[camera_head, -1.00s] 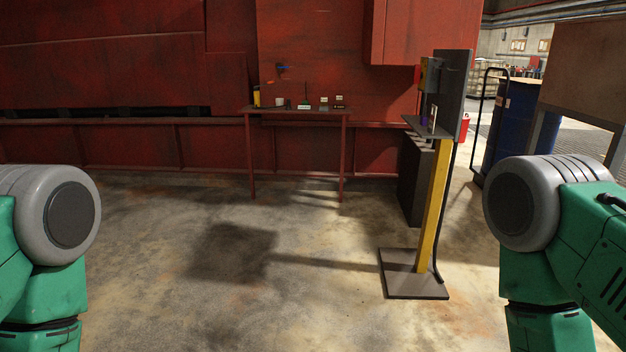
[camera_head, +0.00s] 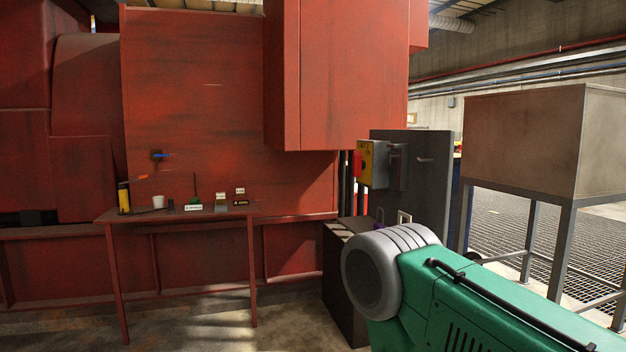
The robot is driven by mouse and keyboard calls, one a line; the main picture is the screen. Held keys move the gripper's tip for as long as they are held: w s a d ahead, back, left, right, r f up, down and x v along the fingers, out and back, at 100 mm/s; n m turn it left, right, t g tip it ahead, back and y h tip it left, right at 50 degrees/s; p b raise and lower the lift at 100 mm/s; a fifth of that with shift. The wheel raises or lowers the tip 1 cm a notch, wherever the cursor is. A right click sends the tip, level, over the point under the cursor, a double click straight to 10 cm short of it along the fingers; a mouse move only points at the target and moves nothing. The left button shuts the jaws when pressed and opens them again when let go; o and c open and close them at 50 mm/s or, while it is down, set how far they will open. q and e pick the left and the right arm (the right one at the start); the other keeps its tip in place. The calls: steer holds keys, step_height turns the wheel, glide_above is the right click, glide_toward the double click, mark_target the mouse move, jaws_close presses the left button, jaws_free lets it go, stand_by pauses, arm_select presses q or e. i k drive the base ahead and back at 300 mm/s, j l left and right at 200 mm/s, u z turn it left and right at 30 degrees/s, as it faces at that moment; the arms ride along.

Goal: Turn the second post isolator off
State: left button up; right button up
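A yellow isolator box (camera_head: 373,164) with a red and black part on its front is mounted on the dark grey panel (camera_head: 430,180) of a post stand. A grey lever-like part shows beside the box. I cannot read its label or tell the switch position. My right arm covers the lower part of the stand. Neither gripper is in view; only my green and grey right arm shows at lower right.
A red table (camera_head: 180,214) with a yellow bottle (camera_head: 124,198), a white cup (camera_head: 158,202) and small labelled items stands against the red machine (camera_head: 200,100). A brown box on legs (camera_head: 525,140) is at right. Floor is clear at lower left.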

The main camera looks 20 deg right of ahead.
mark_target(358, 166)
steer(key=i+z, duration=0.1)
steer(key=i, duration=0.4)
steer(key=i+j+z, duration=0.1)
steer(key=i, duration=0.4)
steer(key=i+j+z, duration=0.15)
steer(key=i, duration=0.3)
steer(key=i+j+z, duration=0.1)
steer(key=i, duration=0.4)
